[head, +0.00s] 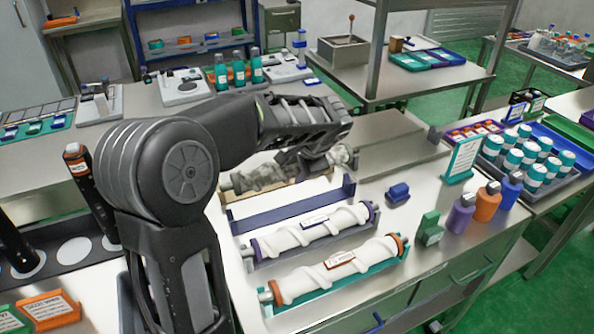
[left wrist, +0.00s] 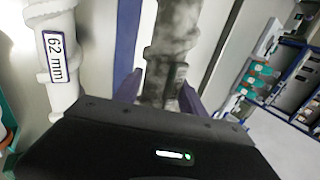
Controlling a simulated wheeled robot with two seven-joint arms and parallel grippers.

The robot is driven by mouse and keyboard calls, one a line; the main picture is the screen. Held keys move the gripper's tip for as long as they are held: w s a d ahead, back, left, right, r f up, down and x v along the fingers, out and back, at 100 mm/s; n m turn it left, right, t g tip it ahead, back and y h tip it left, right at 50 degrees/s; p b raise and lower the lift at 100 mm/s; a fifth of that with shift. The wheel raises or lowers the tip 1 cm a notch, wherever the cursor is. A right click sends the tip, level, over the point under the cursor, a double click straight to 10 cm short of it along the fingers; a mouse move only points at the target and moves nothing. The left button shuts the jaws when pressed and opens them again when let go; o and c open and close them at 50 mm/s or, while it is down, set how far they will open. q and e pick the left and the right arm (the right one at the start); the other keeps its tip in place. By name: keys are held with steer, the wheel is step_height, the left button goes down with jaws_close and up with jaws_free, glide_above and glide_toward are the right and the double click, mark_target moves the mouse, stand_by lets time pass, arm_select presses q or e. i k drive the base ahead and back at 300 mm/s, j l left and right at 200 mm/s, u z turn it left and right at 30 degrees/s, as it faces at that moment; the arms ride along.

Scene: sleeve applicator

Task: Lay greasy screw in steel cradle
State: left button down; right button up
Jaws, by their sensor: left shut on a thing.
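The greasy screw (head: 262,177) is a grey, stained spiral roller at the back of the row; it also shows in the left wrist view (left wrist: 172,55). My left gripper (head: 318,163) is shut on it near its right part, with a finger on each side in the wrist view (left wrist: 160,95). A tan cradle (head: 262,194) lies at or just under the screw; I cannot tell whether they touch. My right gripper is not in view.
In front lie a white screw with purple ends (head: 305,232) and one with orange ends (head: 338,265), each in a cradle. A blue block (head: 398,192), a green block (head: 430,228) and several bottles stand to the right. A flat grey plate (head: 400,148) is behind.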

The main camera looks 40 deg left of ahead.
mark_target(396, 147)
steer(key=i+l, duration=0.4)
steer(key=i, duration=0.15)
steer(key=i+l, duration=0.4)
steer(key=i, duration=0.2)
